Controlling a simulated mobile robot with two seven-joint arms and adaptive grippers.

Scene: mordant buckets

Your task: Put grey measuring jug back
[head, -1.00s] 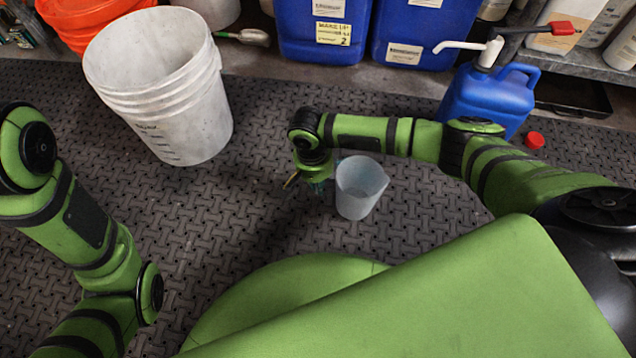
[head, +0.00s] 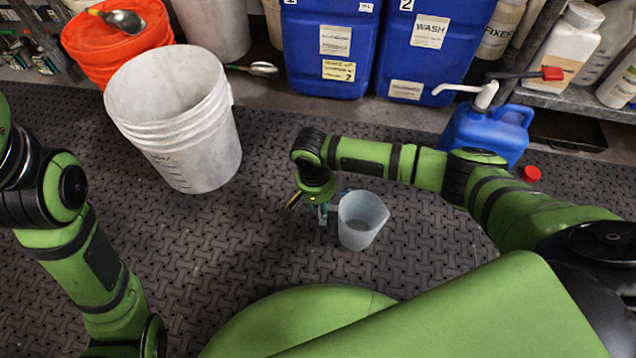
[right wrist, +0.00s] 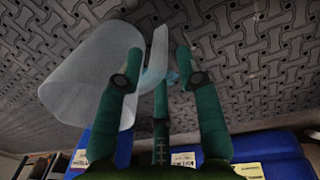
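The grey measuring jug (head: 360,224) is a translucent cup with a spout, upright in the head view in front of my body. My right gripper (head: 322,214) points down just left of it, on its handle side. In the right wrist view the jug (right wrist: 85,80) fills the left, and its pale handle (right wrist: 157,55) lies between the dark green fingers of my right gripper (right wrist: 158,65). The fingers stand around the handle; I cannot tell whether they press on it, or whether the jug touches the floor. My left gripper is out of view.
A white bucket (head: 205,150) stands on the dark mat (head: 270,170). Behind are an orange bucket (head: 115,45) and blue containers (head: 335,85) and (head: 425,90). A blue pump canister (head: 490,130) and red cap (head: 531,173) are at right. The mat between bucket and jug is clear.

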